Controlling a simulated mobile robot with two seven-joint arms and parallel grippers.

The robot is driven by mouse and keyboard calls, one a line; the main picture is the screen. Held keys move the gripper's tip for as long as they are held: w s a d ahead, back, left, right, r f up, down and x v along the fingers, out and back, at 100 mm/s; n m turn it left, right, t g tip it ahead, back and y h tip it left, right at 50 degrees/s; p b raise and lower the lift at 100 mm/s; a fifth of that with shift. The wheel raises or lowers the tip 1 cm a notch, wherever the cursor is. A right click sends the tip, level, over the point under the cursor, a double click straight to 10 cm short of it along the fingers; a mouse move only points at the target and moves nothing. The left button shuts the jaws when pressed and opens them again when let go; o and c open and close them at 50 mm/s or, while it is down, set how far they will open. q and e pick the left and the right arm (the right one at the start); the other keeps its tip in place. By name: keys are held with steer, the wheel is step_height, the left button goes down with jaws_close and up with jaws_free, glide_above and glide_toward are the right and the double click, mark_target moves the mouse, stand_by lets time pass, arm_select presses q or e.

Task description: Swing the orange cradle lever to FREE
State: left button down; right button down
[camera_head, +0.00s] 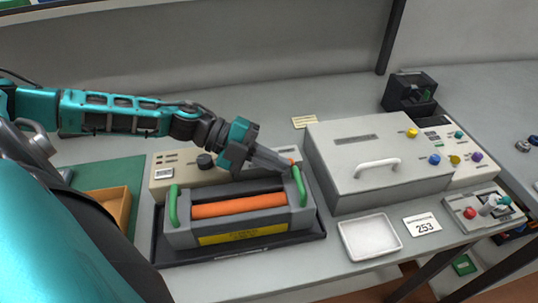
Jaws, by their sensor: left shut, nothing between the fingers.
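The toner cartridge (240,231) sits in a dark cradle tray (265,250). It has an orange roller (238,206), a green handle at each end and a yellow label. A small orange tip (292,162), which looks like part of the cradle lever, shows behind the right green handle (300,186). The rest of the lever is hidden, so its setting cannot be read. My left gripper (287,168) is shut and empty, its fingertips close beside the orange tip. I cannot tell whether they touch it. My right gripper is not in view.
A beige panel (173,176) with a black knob stands behind the cartridge. To the right are a large grey box (355,145) with a white handle, a white tray (368,238) and a card reading 253 (423,226). An orange-brown bin (113,205) is at left.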

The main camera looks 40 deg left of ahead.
arm_select(q)
steer(key=shift+s+a, duration=0.1)
steer(key=shift+s, duration=0.05)
steer(key=shift+s+a+r+p, duration=0.1)
steer(key=shift+s+a+p, duration=0.15)
steer(key=shift+s+p, duration=0.2)
steer(key=shift+s+a, duration=0.2)
